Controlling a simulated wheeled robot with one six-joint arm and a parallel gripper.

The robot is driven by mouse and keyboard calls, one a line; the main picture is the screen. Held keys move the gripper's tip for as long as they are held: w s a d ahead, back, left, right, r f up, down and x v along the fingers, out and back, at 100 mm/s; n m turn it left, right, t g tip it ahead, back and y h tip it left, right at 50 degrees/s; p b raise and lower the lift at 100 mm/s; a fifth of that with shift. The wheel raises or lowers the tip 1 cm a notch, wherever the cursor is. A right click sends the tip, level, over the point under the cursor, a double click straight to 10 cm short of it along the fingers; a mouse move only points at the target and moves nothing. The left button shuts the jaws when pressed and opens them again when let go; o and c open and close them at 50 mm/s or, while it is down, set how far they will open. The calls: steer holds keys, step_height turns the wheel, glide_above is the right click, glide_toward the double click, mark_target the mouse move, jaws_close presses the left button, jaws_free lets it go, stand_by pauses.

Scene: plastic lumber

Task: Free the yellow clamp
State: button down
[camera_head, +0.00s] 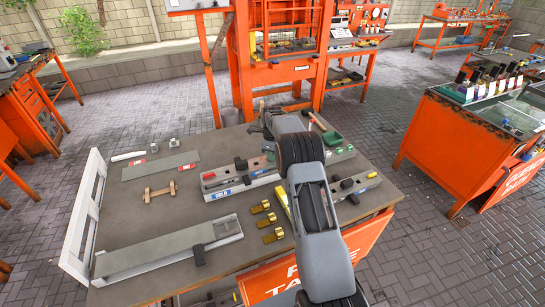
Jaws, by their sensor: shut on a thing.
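A yellow bar-like piece (285,202), which may be the yellow clamp, shows just left of my arm on the grey worktable (150,223). My arm covers part of it, so its full shape is hidden. My gripper (267,126) is at the far end of my arm, over the far part of the table. It is small, dark and mostly hidden behind my wrist. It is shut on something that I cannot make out.
A grey fixture with a red block (240,178) stands mid-table. A long grey board on a rail (165,247) lies at the front left. A wooden dumbbell-shaped piece (160,192), a flat plate (160,165) and a green tray (333,139) lie around. A white frame (83,218) edges the left side.

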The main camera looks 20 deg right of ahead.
steer(key=n, duration=0.4)
steer(key=shift+n, duration=0.4)
steer(key=n, duration=0.4)
steer(key=c, duration=1.1)
jaws_free()
steer(key=shift+o, duration=0.2)
steer(key=shift+r, duration=0.1)
